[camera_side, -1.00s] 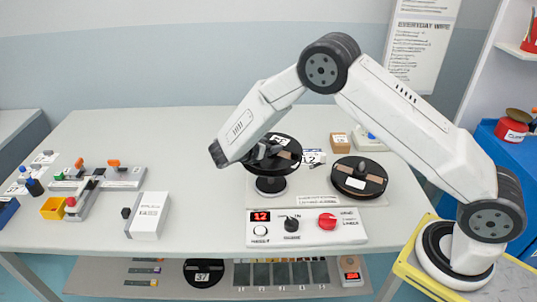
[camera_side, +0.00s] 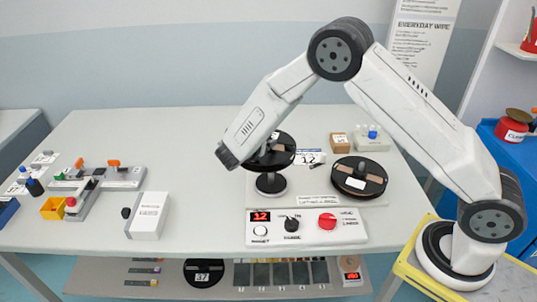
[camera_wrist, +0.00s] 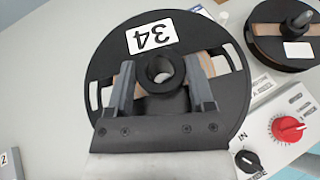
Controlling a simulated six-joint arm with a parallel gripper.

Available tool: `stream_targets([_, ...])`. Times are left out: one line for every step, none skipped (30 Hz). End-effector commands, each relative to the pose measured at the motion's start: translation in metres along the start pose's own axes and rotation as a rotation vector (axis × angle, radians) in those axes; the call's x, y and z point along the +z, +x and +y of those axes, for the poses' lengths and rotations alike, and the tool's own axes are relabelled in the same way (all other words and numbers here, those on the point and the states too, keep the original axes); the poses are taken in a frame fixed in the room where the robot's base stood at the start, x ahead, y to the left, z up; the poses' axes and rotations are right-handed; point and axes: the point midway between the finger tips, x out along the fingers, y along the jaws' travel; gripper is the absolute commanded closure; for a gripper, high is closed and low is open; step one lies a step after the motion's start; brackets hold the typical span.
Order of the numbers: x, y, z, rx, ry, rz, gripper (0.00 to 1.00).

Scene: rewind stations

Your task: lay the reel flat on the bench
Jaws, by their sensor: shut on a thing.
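The black reel (camera_side: 287,144) with brown tape is in my gripper (camera_side: 266,153), above the left side of the rewind station in the side view. In the wrist view the reel (camera_wrist: 108,50) shows a white label reading 34. The fingers of my gripper (camera_wrist: 160,75) are shut on its raised centre hub, one on each side. Below the held reel is a round black spindle base (camera_side: 271,184); any gap between them is hard to judge. The grey bench (camera_side: 95,215) has bare surface at the front left and behind.
A second reel (camera_side: 359,177) lies flat at the right of the station. The control box (camera_side: 305,232) with a red knob stands in front. A white box (camera_side: 150,215), a yellow bin (camera_side: 54,208) and a clamp fixture (camera_side: 95,183) stand left.

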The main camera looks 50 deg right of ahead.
Motion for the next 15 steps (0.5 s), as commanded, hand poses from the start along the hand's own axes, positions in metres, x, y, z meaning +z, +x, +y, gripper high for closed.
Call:
stream_targets([0.002, -0.004, 0.002, 0.047, -0.019, -0.001, 0.99])
stream_targets([0.002, -0.006, 0.004, 0.078, -0.031, 0.000, 0.99])
stream_targets([0.002, -0.009, 0.006, 0.118, -0.049, -0.001, 0.99])
stream_targets([0.001, -0.012, 0.008, 0.148, -0.062, 0.000, 0.99])
stream_targets([0.001, -0.014, 0.010, 0.178, -0.074, 0.000, 0.99])
stream_targets([0.000, -0.018, 0.012, 0.217, -0.090, 0.000, 0.99])
stream_targets([-0.001, -0.021, 0.013, 0.246, -0.103, 0.000, 0.99])
stream_targets([-0.002, -0.023, 0.014, 0.273, -0.114, 0.000, 0.99])
stream_targets([-0.003, -0.027, 0.016, 0.310, -0.129, 0.000, 0.99])
stream_targets([-0.004, -0.030, 0.017, 0.336, -0.141, 0.000, 0.99])
stream_targets([-0.005, -0.033, 0.018, 0.362, -0.151, 0.000, 0.99])
stream_targets([-0.007, -0.036, 0.018, 0.395, -0.166, 0.000, 0.99])
stream_targets([-0.008, -0.039, 0.019, 0.422, -0.176, 0.001, 0.99])
stream_targets([-0.010, -0.042, 0.020, 0.446, -0.186, 0.000, 0.99])
stream_targets([-0.012, -0.046, 0.021, 0.479, -0.199, 0.000, 0.99])
